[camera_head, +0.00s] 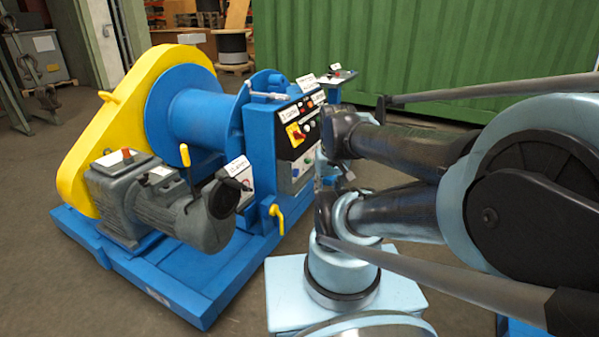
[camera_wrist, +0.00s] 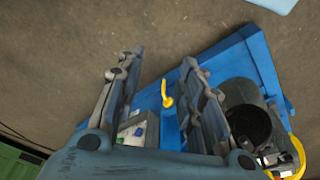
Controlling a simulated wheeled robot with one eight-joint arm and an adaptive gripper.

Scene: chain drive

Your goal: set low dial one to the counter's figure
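The blue control cabinet (camera_head: 262,145) of the winch stands in the middle of the head view. Its black upper panel (camera_head: 290,142) carries a red and yellow switch (camera_head: 295,135), labels and small knobs. A lower grey panel (camera_head: 297,173) has small green and blue parts, partly behind my arm. I cannot make out which part is low dial one, and no counter figure is readable. In the wrist view my gripper (camera_wrist: 162,57) is open, with nothing between its fingers. A grey panel (camera_wrist: 137,131) with a small green part shows beyond the left finger, partly hidden by it.
A yellow lever (camera_head: 277,216) sticks out at the cabinet's low front; it also shows between my fingers in the wrist view (camera_wrist: 167,94). A grey motor (camera_head: 180,212) and yellow guard (camera_head: 120,118) stand left on the blue base (camera_head: 190,280). A green container (camera_head: 400,50) is behind.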

